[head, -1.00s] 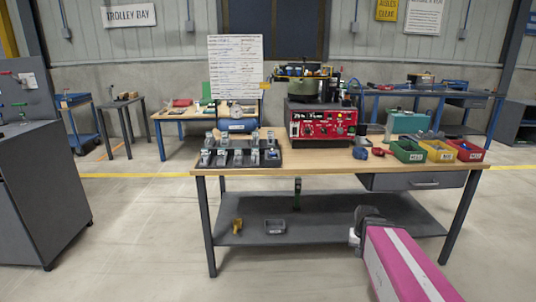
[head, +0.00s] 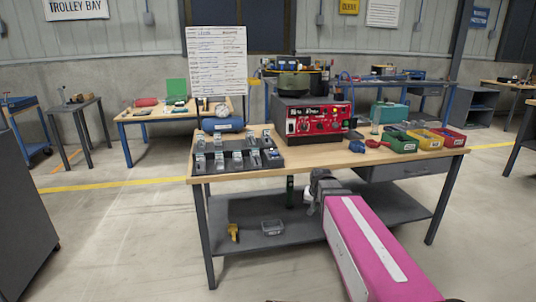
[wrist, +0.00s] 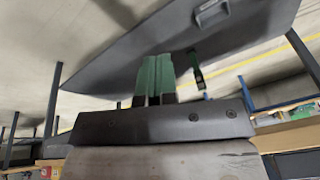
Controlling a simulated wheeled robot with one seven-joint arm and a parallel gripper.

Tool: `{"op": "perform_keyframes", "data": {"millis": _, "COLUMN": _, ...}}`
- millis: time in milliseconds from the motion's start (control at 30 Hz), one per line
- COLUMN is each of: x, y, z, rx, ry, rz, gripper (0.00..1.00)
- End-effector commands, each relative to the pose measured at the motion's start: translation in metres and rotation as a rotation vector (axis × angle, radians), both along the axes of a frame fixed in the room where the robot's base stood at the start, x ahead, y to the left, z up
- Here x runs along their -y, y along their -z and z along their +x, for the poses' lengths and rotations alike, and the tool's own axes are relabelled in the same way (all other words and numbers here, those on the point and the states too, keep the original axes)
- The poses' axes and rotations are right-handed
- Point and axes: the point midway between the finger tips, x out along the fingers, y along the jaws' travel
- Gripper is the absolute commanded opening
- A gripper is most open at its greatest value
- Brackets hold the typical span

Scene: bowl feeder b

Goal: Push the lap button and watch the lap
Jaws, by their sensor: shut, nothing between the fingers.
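A red control box (head: 325,120) with small knobs, buttons and a display stands on the wooden workbench (head: 330,156). Which button is the lap button is too small to tell. My gripper (head: 318,180) is in front of the bench, at about the height of the tabletop's front edge and apart from the box. In the wrist view its two green-padded fingers (wrist: 154,78) are shut together with nothing between them. The control box is not recognisable in the wrist view.
A dark tray (head: 232,159) of small metal parts lies at the bench's left. Green, yellow and red bins (head: 428,138) stand at the right, with blue and red tools (head: 366,145) before them. A lower shelf (head: 265,212) holds a yellow item and a grey tray.

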Motion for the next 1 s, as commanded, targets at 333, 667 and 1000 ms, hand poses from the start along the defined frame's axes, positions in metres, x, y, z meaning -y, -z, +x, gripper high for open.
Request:
{"op": "perform_keyframes", "data": {"millis": 333, "x": -0.065, "y": -0.102, "z": 0.101, "rx": 0.19, "ry": 0.094, "rz": 0.117, "gripper": 0.0}}
{"op": "perform_keyframes", "data": {"millis": 667, "x": -0.129, "y": -0.213, "z": 0.167, "rx": 0.343, "ry": 0.17, "rz": 0.26, "gripper": 0.0}}
{"op": "perform_keyframes", "data": {"millis": 1000, "x": -0.164, "y": -0.28, "z": 0.193, "rx": 0.417, "ry": 0.21, "rz": 0.352, "gripper": 0.0}}
